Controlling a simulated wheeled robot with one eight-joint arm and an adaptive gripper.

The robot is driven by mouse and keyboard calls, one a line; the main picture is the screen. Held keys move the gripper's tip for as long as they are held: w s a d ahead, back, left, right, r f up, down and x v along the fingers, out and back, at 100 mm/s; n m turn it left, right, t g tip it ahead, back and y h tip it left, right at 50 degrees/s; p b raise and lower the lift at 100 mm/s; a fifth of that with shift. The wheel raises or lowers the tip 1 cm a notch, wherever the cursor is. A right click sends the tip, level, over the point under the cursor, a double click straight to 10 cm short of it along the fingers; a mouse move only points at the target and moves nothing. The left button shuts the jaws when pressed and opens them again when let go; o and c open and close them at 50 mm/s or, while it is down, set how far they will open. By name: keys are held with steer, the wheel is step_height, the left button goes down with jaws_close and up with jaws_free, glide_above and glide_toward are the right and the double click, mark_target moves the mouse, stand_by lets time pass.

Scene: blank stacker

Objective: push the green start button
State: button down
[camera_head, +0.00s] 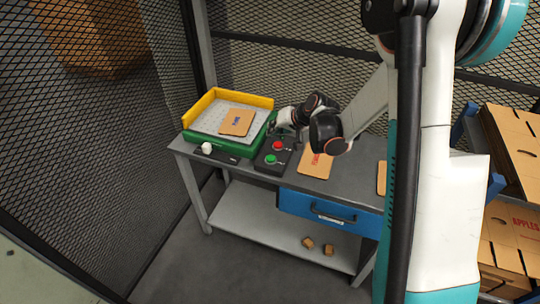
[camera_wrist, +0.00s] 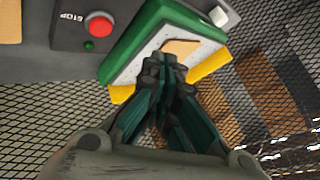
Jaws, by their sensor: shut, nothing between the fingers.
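The green start button (camera_head: 271,160) is on the near part of a dark control box (camera_head: 262,167) on the bench. A red button (camera_head: 278,146) is behind it on the same box. In the wrist view the red button (camera_wrist: 99,26) shows beside the word STOP, with a small green dot near it; the green start button is not in that view. My gripper (camera_head: 272,128) is behind the box, near the right edge of the green tray. In the wrist view my gripper (camera_wrist: 165,62) is shut and empty, its fingertips appearing over the tray.
The green tray (camera_wrist: 122,58) with a yellow rim (camera_head: 245,97) holds a flat cardboard piece (camera_head: 237,122). A white knob (camera_head: 207,148) is left of the box. Another cardboard piece (camera_head: 315,162) lies right of it. Mesh fencing (camera_head: 95,130) stands at the left and back.

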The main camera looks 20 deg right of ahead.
mark_target(273, 156)
steer(key=shift+f, duration=0.1)
stand_by(0.3)
step_height(273, 156, down, 9)
steer(key=b, duration=0.6)
stand_by(1.3)
steer(key=shift+f+b, duration=0.25)
steer(key=shift+b, duration=0.3)
